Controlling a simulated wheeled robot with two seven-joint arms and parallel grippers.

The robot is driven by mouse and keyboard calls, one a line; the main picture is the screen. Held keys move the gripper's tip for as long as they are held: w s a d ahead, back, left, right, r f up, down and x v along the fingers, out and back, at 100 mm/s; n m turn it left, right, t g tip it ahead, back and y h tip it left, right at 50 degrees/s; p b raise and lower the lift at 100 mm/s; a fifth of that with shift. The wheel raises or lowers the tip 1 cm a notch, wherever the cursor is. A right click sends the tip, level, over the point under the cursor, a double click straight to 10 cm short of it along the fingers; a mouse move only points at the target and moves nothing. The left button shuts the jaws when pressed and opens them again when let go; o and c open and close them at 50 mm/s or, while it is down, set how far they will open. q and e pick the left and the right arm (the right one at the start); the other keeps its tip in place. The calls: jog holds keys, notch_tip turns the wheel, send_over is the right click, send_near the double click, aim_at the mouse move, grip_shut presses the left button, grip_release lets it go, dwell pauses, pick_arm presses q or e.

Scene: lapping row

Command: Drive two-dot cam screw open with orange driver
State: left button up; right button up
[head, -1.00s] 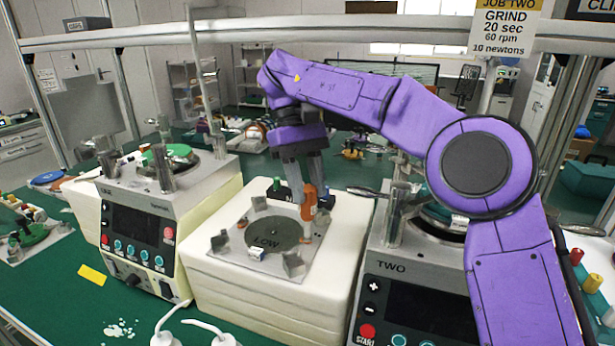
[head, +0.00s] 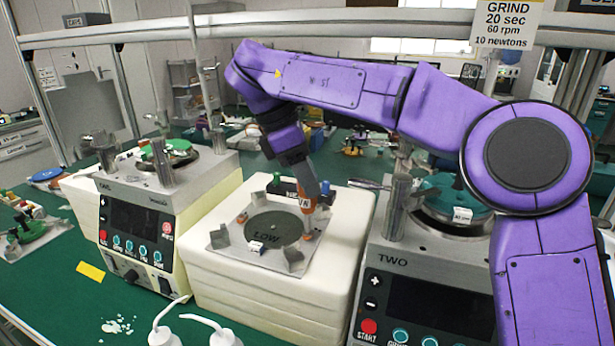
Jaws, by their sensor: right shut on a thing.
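My right gripper (head: 306,188), on the purple arm, is shut on the orange driver (head: 309,205). It holds the driver over the right rear part of a square metal plate (head: 226,238) bearing a dark round disc marked LOW (head: 266,232). The gripper leans, with its wrist up and to the left. The driver's tip is down near the plate's right corner, by a small orange-tinted part (head: 310,235). Whether the tip sits in a screw, and any dots on the screws, are too small to tell. My left gripper is not in view.
The plate rests on a stack of white slabs (head: 270,293). A lapping machine (head: 140,225) stands at left, and machine TWO (head: 420,275) at right. A dark holder (head: 285,186) stands behind the plate. White bottles (head: 222,337) are at the front.

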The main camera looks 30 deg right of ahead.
jog(key=shift+r+p, duration=1.6)
jog(key=shift+r, duration=0.55)
